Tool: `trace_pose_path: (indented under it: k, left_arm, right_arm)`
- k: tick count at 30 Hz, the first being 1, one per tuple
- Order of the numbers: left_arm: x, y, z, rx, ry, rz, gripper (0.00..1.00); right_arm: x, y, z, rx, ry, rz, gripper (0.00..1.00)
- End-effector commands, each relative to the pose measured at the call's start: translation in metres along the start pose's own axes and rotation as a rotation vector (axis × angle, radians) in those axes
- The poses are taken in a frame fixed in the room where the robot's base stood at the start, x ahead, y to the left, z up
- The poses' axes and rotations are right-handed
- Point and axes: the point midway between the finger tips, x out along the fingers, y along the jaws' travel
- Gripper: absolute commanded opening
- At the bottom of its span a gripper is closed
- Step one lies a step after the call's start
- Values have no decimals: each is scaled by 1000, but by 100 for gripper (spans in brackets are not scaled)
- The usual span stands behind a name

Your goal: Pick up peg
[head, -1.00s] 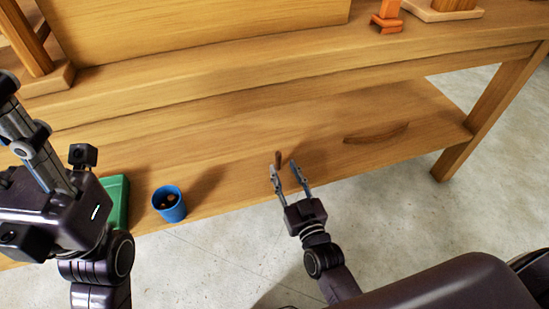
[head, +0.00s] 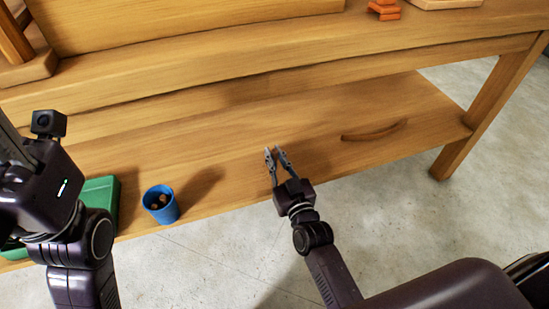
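My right gripper (head: 275,152) is in front of the wooden bench, with its fingertips over the lower board (head: 235,135). Its two fingers are apart, with a narrow gap, and I see nothing between them. No loose peg shows clearly near the fingers; whether one is hidden behind them I cannot tell. A blue cup (head: 154,214) to the left has small brown pieces (head: 160,201) inside, perhaps pegs. My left gripper (head: 10,145) is cut off at the left edge, so its fingertips are hidden.
A green box (head: 102,192) stands left of the cup, partly behind my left arm. A curved brown piece (head: 375,131) is on the lower board to the right. An orange object (head: 384,11) is on the upper ledge. The bench leg (head: 480,120) stands at right.

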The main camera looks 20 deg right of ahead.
Motion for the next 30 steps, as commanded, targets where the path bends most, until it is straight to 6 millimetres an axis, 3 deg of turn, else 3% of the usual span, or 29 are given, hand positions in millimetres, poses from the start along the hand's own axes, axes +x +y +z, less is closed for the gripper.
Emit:
trace_pose_path:
  k: [14, 20, 26, 30]
  left_arm:
    - [1, 0, 0, -1, 1, 0, 40]
    - [5, -1, -1, -2, 2, -5, 40]
    - [-9, -5, 12, -10, -85, -29, 40]
    - [-17, -7, 15, -19, -147, -55, 40]
  right_arm:
    - [0, 0, -1, 0, 0, 0, 2]
    - [0, 0, -14, 0, 1, 0, 2]
    - [0, 0, -48, 0, 3, 0, 2]
    - [0, 0, -86, 2, 4, 1, 2]
